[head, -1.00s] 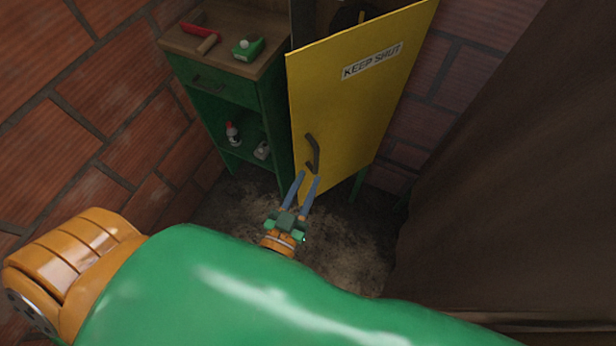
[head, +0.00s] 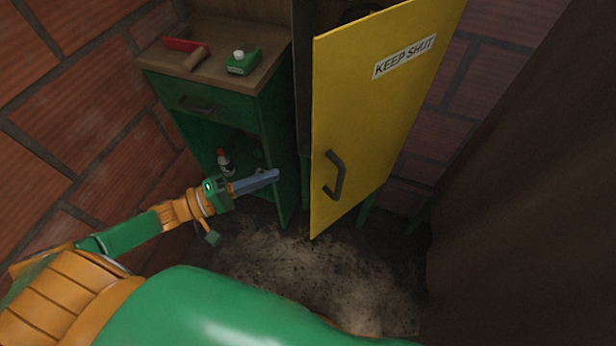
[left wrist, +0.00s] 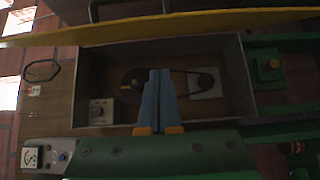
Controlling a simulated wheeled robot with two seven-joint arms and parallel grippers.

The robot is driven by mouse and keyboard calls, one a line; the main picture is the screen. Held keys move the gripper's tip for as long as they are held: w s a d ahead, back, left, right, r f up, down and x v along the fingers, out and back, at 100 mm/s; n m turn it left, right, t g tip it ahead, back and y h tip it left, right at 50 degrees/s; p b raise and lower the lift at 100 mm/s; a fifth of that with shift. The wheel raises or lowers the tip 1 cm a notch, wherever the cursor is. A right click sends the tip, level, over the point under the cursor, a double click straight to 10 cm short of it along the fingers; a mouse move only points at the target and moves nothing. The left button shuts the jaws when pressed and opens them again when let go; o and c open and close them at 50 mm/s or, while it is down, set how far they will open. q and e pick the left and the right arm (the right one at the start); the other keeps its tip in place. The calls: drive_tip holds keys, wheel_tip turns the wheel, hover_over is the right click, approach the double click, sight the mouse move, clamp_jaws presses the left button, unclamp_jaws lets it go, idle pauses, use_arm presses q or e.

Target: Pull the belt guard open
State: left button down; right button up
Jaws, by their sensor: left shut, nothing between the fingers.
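The yellow belt guard (head: 375,110), marked KEEP SHUT, stands ajar in the head view, with a gap along its left side. Its dark handle (head: 335,175) is near the lower left of its face. My left gripper (head: 276,175) is shut and empty, left of the handle and apart from it, near the guard's free edge. In the left wrist view the shut blue fingers (left wrist: 158,98) stand in front of the open housing (left wrist: 240,80), where a belt (left wrist: 180,70) and a pulley (left wrist: 205,82) show. The guard's yellow edge (left wrist: 190,25) crosses the top of that view. My right gripper is not in view.
A brown surface (head: 520,200) fills the right. Floor (head: 300,265) below is clear.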

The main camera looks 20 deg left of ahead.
use_arm(q)
drive_tip(key=w+d+p, duration=0.2)
drive_tip(key=d, duration=0.6)
drive_tip(key=shift+w+d, duration=0.35)
drive_tip(key=shift+w, duration=0.05)
